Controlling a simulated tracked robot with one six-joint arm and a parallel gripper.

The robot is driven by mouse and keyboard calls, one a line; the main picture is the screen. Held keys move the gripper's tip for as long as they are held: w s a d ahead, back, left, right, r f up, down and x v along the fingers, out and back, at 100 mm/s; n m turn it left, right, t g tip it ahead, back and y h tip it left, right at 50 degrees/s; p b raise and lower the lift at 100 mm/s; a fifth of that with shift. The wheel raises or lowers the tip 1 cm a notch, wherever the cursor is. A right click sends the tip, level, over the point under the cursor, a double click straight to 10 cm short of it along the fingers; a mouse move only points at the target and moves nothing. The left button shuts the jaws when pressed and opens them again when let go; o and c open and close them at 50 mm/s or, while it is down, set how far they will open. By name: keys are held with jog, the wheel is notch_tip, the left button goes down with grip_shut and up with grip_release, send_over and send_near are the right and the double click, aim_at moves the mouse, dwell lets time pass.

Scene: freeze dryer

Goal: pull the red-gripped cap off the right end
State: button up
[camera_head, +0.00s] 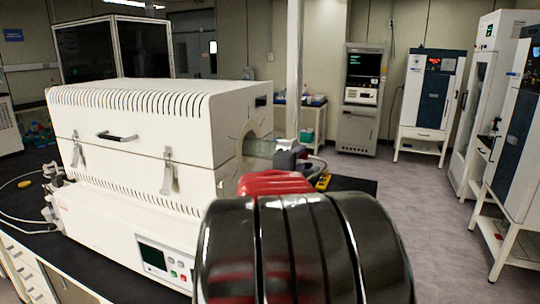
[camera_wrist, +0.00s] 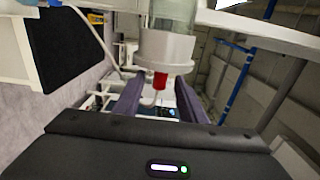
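The tube furnace (camera_head: 150,125) is a long white box with a glass tube (camera_head: 258,147) coming out of its right end. A grey end cap (camera_head: 286,159) sits on the tube's outer end. In the wrist view the cap (camera_wrist: 165,50) is a pale collar on the clear tube, with a short red grip (camera_wrist: 160,80) sticking out of it. My gripper (camera_wrist: 156,88) has two dark purple fingers spread apart. The red grip shows between them with visible gaps on both sides, so the gripper looks open and empty. My arm hides the gripper in the head view.
My dark arm fills the head view's lower middle. The furnace stands on a black bench top (camera_head: 350,184). A thin hose (camera_wrist: 98,45) runs near the cap in the wrist view. A pale post (camera_head: 294,70) rises behind the cap. Open floor (camera_head: 425,215) lies to the right.

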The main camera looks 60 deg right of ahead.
aim_at(302, 157)
jog(key=shift+w+d, duration=0.15)
jog(key=shift+d, duration=0.8)
jog(key=shift+w+d, duration=0.15)
jog(key=shift+d, duration=0.75)
jog(key=shift+f, duration=0.1)
grip_shut()
jog(key=shift+s, duration=0.15)
jog(key=s+d, duration=0.1)
jog(key=s, duration=0.5)
jog(key=shift+s, duration=0.35)
jog(key=shift+a, duration=0.1)
jog(key=s+a, duration=0.4)
jog(key=a, duration=0.1)
jog(key=shift+a, duration=0.15)
dwell(0.5)
dwell(0.6)
